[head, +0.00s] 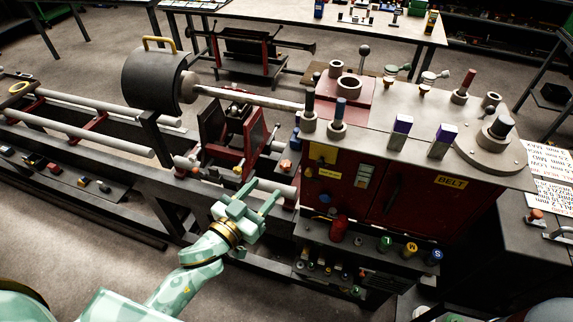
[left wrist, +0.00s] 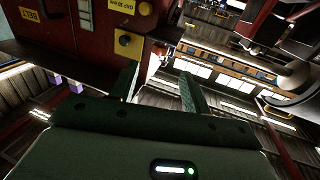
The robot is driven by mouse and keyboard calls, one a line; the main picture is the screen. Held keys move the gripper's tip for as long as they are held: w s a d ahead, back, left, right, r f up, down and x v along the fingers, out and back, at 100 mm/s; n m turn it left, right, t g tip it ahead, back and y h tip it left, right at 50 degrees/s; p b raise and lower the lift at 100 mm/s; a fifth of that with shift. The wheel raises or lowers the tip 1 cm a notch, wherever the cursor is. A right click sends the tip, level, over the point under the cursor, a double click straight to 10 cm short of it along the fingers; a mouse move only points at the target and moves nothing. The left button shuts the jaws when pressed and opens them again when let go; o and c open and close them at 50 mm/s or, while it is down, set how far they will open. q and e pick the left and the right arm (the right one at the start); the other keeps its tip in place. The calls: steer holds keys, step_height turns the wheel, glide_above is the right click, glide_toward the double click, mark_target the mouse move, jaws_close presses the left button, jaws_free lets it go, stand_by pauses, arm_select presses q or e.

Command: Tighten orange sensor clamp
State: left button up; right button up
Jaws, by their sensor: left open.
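A small orange knob (head: 285,166), which looks like the sensor clamp, sits on the lathe beside the left end of the red headstock in the head view. My left gripper (head: 265,189) is open, with its fingers pointing up toward the knob from in front and slightly below. It is apart from the knob and holds nothing. In the left wrist view, the two fingers (left wrist: 159,70) are spread with empty space between them. The clamp is too small and dark there to make out for sure. My right gripper is not in view.
The red headstock (head: 400,205) with a yellow BELT label stands right of my gripper. Grey rails (head: 80,135) run left. A large dark cylinder (head: 155,80) stands behind. Open floor lies at front left.

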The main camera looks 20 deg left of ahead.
mark_target(282, 169)
arm_select(q)
steer(key=x, duration=0.9)
steer(key=shift+w, duration=0.1)
steer(key=shift+w+d, duration=0.25)
steer(key=shift+w, duration=0.3)
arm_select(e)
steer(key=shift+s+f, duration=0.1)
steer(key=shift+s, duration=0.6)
arm_select(q)
steer(key=c, duration=1)
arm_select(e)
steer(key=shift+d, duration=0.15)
